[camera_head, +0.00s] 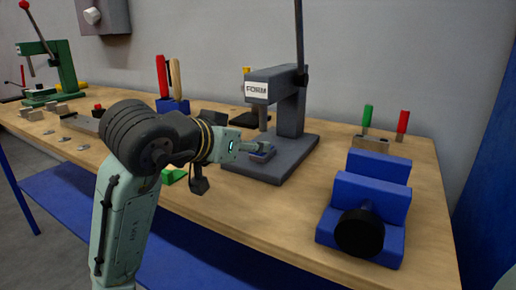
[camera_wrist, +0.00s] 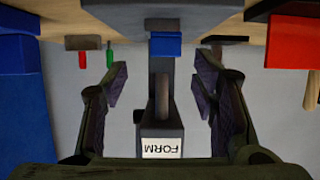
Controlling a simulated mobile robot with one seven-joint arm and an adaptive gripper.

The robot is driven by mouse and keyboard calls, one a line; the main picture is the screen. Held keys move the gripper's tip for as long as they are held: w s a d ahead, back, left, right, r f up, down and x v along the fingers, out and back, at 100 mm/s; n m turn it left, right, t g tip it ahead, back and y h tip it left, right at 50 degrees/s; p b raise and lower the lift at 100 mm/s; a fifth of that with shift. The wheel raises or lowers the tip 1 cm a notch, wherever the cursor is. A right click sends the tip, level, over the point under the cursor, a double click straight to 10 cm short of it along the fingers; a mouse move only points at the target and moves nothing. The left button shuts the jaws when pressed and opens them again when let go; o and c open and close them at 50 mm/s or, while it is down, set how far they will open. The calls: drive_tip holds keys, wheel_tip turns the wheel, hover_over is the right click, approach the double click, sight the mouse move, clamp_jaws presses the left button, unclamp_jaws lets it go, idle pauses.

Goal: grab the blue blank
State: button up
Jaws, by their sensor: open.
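The blue blank (camera_head: 263,153) is a small block low on the grey FORM press (camera_head: 291,115), at its base under the ram. In the wrist view, which is upside down, the blank (camera_wrist: 165,47) shows centrally against a grey part of the press. My gripper (camera_head: 249,149) reaches in from the left at the blank and partly hides it in the head view. In the wrist view my gripper (camera_wrist: 163,72) has its fingers wide apart, one on each side of the blank's line, with nothing held. Contact with the blank cannot be told.
The press's upright and lever stand just beyond my gripper. A blue vise (camera_head: 369,193) is at the right. A wooden holder (camera_head: 370,143) has red and green handles. A blue tool holder (camera_head: 172,105) stands behind my arm. A green press (camera_head: 62,65) and several small pieces are left.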

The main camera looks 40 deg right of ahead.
drive_tip(key=x, duration=0.5)
drive_tip(key=shift+w+a, duration=0.15)
drive_tip(key=shift+w, duration=0.15)
drive_tip(key=shift+c, duration=0.5)
drive_tip(key=c, duration=1.1)
drive_tip(key=shift+r, duration=0.1)
drive_tip(key=shift+c, duration=0.2)
